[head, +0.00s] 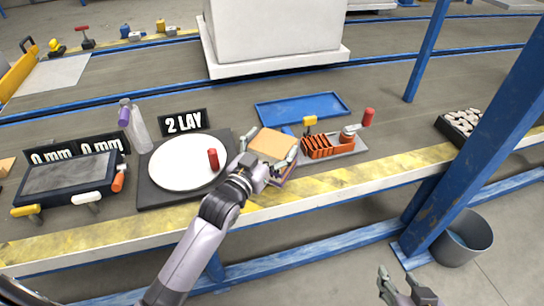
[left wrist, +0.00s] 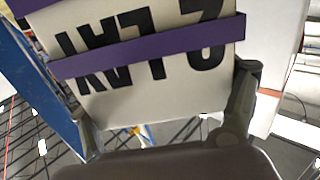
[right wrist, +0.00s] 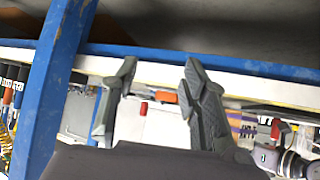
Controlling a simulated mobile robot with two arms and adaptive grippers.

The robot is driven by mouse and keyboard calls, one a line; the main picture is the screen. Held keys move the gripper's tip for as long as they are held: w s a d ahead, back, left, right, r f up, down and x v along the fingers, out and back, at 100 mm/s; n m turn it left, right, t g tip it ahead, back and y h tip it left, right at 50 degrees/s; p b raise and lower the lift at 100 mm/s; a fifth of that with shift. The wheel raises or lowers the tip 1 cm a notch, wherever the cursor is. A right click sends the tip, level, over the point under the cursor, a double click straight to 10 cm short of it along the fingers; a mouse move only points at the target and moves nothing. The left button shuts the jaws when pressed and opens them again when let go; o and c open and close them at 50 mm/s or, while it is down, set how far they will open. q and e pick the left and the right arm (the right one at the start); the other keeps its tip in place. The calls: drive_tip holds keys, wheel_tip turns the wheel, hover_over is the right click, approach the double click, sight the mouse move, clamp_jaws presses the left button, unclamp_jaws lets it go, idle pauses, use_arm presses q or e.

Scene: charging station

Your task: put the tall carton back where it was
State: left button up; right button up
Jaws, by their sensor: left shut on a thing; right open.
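The tall carton (head: 272,142) has a tan top and purple bands, and stands out near the front of the bench, right of the round white plate. In the left wrist view its pale face (left wrist: 150,95) carries upside-down black lettering and purple straps. My left gripper (head: 266,171) is shut on the carton, with a finger on either side of it in the left wrist view. The carton's base is hidden, so I cannot tell whether it touches the bench. My right gripper (head: 408,290) is open and empty, low in front of the bench; it also shows in the right wrist view (right wrist: 158,78).
Left of the carton, the round white plate (head: 175,165) bears a red cylinder (head: 213,158). A grey tray (head: 350,146) with an orange rack (head: 318,147) stands close on the right. An empty blue tray (head: 300,108) lies behind. A blue post (head: 490,130) rises at right.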

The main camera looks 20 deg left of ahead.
use_arm(q)
wheel_tip(320, 180, down, 3)
drive_tip(key=shift+f+b, duration=0.15)
drive_tip(key=shift+b, duration=0.5)
use_arm(e)
drive_tip(key=w+a+r+t+y, duration=0.1)
drive_tip(key=w+r+t, duration=0.2)
drive_tip(key=w+r, duration=0.1)
drive_tip(key=shift+a+r, duration=0.4)
drive_tip(key=shift+r, duration=0.05)
use_arm(q)
drive_tip(key=shift+f, duration=0.2)
drive_tip(key=o, duration=1.4)
use_arm(e)
drive_tip(key=shift+t, duration=0.3)
